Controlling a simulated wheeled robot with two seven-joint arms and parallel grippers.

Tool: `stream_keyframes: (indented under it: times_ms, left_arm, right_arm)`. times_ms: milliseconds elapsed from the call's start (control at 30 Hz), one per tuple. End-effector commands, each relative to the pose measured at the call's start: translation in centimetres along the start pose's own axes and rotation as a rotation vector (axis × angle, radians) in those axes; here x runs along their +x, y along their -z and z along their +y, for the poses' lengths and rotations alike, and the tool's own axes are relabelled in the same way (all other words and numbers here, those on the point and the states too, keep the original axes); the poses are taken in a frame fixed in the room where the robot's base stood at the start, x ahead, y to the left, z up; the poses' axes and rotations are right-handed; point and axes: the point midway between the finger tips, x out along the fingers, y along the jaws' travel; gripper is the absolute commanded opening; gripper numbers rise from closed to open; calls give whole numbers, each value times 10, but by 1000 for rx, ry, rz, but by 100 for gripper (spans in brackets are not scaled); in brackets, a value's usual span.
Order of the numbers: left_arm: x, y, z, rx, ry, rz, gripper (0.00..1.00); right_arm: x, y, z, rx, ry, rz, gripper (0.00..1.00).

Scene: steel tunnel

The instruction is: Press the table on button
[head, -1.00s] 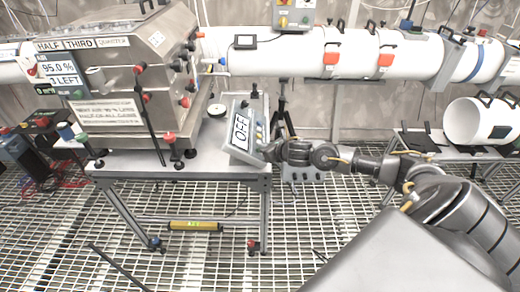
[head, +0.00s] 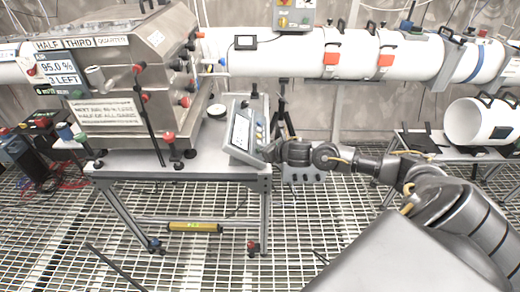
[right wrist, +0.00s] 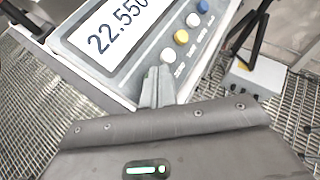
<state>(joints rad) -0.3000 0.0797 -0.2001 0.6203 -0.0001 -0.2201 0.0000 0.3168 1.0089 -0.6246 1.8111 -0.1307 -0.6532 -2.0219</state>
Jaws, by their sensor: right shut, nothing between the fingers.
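The display box (head: 243,130) stands tilted at the right end of the metal table (head: 215,165). In the right wrist view its screen (right wrist: 118,32) is lit and reads 22.550. A column of round buttons runs beside the screen: blue (right wrist: 203,6), white (right wrist: 193,20), yellow (right wrist: 181,37) and a pale one (right wrist: 168,55). My right gripper (head: 268,152) is shut and empty at the box's right side. In the right wrist view its fingertips (right wrist: 158,78) are at the near end of the button column and hide what lies under them; contact cannot be told. My left gripper is not in view.
A large steel machine (head: 120,80) stands on the table's left. A long white pipe (head: 350,52) runs behind. A tripod (head: 283,105) stands just beyond the display box. The grated floor (head: 200,265) is mostly clear in front.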

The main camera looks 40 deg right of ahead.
Motion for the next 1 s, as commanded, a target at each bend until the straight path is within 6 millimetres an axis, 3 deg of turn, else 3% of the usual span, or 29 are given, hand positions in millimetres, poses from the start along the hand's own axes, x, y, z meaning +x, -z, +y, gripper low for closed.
stream_keyframes:
  times_ms: [333, 1000]
  left_arm:
    - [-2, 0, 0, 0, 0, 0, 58]
    - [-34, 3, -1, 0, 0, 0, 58]
  right_arm:
    - [-3, -2, -2, 1, 1, 0, 0]
    - [-43, -32, -31, 1, 0, 0, 0]
